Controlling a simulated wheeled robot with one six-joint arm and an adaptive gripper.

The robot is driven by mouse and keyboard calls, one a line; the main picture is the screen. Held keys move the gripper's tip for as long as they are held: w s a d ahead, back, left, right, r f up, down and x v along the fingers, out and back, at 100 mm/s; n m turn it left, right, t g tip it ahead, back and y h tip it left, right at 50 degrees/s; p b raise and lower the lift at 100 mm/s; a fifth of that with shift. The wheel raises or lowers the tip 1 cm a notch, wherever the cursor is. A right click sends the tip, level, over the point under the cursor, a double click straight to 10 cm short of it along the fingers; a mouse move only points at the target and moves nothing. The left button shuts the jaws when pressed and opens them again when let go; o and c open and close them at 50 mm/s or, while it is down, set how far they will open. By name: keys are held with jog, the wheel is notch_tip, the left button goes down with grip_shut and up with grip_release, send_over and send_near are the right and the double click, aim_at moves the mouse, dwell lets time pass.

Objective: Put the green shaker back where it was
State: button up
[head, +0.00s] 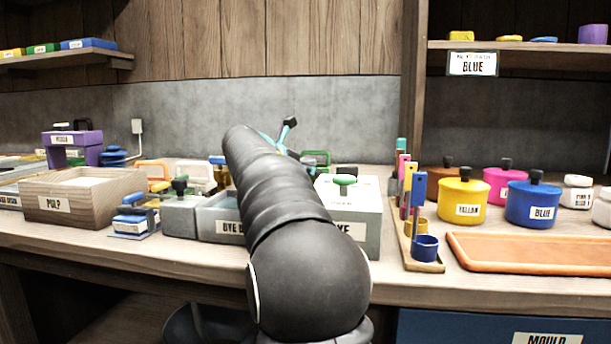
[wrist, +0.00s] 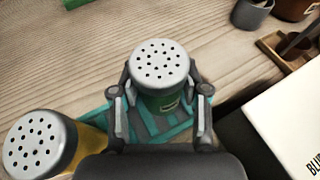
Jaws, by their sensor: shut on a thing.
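In the wrist view the green shaker (wrist: 162,78), with a grey perforated cap, stands between the two fingers of my gripper (wrist: 160,102). The fingers are shut on its sides. Beneath it is a teal slatted rack (wrist: 125,122); I cannot tell whether the shaker rests on it or is held just above. A yellow shaker (wrist: 88,145) with a similar cap is close by at the lower left, partly cut off by the frame and my gripper. In the head view my arm hides the gripper and the green shaker.
A white box (wrist: 285,120) is close on the right in the wrist view, with a grey cup (wrist: 250,14) beyond. The head view shows a wooden bin (head: 80,205) on the left, yellow (head: 462,200) and blue (head: 533,203) pots, and an orange tray (head: 530,268) on the right.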

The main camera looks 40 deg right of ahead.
jog(key=o, duration=1.2)
jog(key=shift+o, duration=0.2)
jog(key=shift+a+r, duration=0.1)
jog(key=shift+r, duration=0.05)
jog(key=p+v, duration=0.1)
jog(key=v, duration=1)
jog(key=shift+a, duration=0.4)
jog(key=shift+s+r+p, duration=0.15)
jog(key=shift+r+p, duration=0.05)
jog(key=shift+p, duration=0.15)
